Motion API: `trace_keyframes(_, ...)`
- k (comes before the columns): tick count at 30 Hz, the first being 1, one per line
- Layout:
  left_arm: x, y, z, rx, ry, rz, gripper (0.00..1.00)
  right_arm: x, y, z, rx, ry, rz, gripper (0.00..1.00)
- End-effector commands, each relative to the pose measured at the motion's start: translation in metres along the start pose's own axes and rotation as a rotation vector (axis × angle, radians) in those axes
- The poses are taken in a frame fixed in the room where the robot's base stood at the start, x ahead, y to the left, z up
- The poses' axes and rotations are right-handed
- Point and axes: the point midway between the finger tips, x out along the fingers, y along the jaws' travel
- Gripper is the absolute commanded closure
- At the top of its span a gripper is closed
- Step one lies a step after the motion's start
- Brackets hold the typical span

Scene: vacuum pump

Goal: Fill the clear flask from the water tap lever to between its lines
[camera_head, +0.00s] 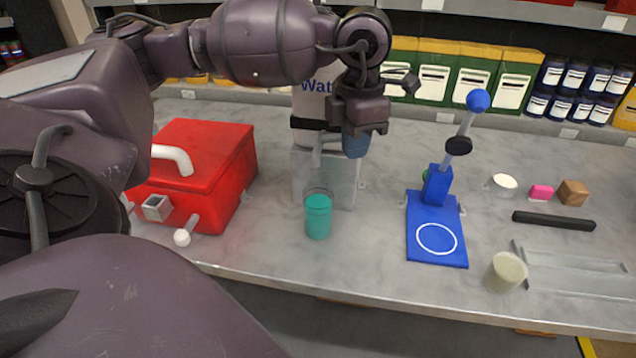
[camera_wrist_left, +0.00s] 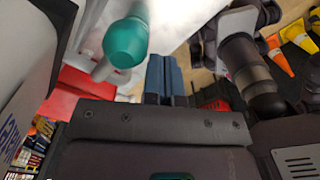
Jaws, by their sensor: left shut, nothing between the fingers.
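The clear flask (camera_head: 318,217) stands upright on the counter below the water dispenser's tap, with teal liquid filling most of it. Its lines are too small to make out. The white dispenser (camera_head: 304,104), lettered "Wat", sits on a grey stand (camera_head: 342,185). A grey spout (camera_head: 317,152) shows above the flask; I cannot clearly make out the tap lever near my gripper. My left gripper (camera_head: 356,145) is shut and empty, just right of the spout, above and right of the flask. In the left wrist view, its blue fingers (camera_wrist_left: 164,76) are together beside the teal flask (camera_wrist_left: 127,42).
A red box (camera_head: 215,165) stands left of the flask. A blue lever press (camera_head: 437,215) stands to the right. A beige cylinder (camera_head: 505,272), black bar (camera_head: 553,221), pink block (camera_head: 541,192) and wooden block (camera_head: 573,192) lie further right. The counter between flask and press is clear.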

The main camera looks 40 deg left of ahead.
Motion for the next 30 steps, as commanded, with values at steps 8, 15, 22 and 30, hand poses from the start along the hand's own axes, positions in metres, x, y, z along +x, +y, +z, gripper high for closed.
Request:
trace_keyframes(8, -0.022, -0.011, -0.006, 0.002, -0.005, 0.001, 1.00, -0.007, 0.002, -0.020, 0.000, 0.023, 0.002, 0.57)
trace_keyframes(15, -0.037, -0.020, -0.012, 0.003, -0.004, 0.001, 1.00, -0.013, 0.003, -0.034, 0.001, 0.038, 0.003, 0.57)
trace_keyframes(22, -0.052, -0.029, -0.017, 0.003, -0.004, 0.000, 1.00, -0.018, 0.004, -0.047, 0.001, 0.049, 0.004, 0.57)
trace_keyframes(30, -0.059, -0.034, -0.019, 0.002, -0.002, 0.000, 1.00, -0.020, 0.005, -0.051, 0.001, 0.053, 0.005, 0.57)
